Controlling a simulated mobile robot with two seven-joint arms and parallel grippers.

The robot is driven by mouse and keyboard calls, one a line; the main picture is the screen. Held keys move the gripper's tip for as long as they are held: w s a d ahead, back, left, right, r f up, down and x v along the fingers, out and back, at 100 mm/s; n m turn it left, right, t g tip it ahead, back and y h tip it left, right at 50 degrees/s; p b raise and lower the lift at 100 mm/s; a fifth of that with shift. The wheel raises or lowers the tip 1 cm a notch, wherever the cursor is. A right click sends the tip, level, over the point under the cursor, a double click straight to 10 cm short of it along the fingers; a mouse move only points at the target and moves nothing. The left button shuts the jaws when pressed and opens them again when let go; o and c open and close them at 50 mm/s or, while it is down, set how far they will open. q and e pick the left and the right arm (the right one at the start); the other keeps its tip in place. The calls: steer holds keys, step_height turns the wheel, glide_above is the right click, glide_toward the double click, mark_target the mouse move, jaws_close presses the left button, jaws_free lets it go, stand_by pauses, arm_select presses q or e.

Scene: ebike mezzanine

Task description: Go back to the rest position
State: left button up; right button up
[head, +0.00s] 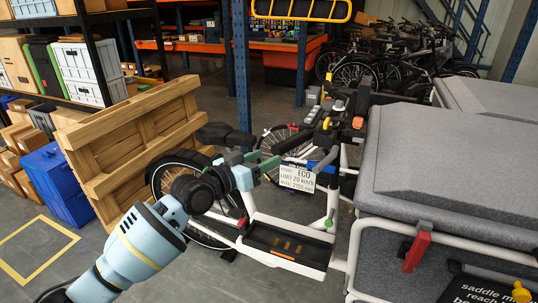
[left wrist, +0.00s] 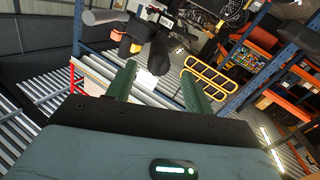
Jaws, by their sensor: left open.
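My left arm (head: 150,240) comes in from the lower left of the head view. My right gripper is not in view.
A wooden pallet (head: 135,150) leans at the left beside a blue crate (head: 55,185). A blue rack post (head: 242,75) stands behind the bike. Open floor with a yellow marking (head: 38,250) lies at lower left.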

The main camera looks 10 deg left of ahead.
arm_select(q)
steer(key=shift+s, duration=0.1)
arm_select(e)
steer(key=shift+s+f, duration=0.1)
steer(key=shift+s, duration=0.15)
arm_select(q)
steer(key=s+a+f+n+g+y+p, duration=0.1)
steer(key=s+f+y, duration=0.1)
steer(key=s+f, duration=0.9)
steer(key=s+f+n+g+y+p, duration=0.1)
steer(key=s+f+y, duration=0.1)
steer(key=s+f, duration=0.95)
steer(key=s+a+f+g+y, duration=0.1)
steer(key=s+f, duration=0.3)
steer(key=s, duration=0.4)
steer(key=s+a+f+g+y+p, duration=0.1)
steer(key=s+a+f, duration=0.3)
steer(key=s, duration=0.5)
steer(key=s+a+f+n+g+y, duration=0.1)
steer(key=s+f, duration=0.3)
steer(key=s, duration=0.5)
steer(key=shift+a+f+g+y, duration=0.3)
steer(key=shift+a+y, duration=0.4)
steer(key=shift+a, duration=0.1)
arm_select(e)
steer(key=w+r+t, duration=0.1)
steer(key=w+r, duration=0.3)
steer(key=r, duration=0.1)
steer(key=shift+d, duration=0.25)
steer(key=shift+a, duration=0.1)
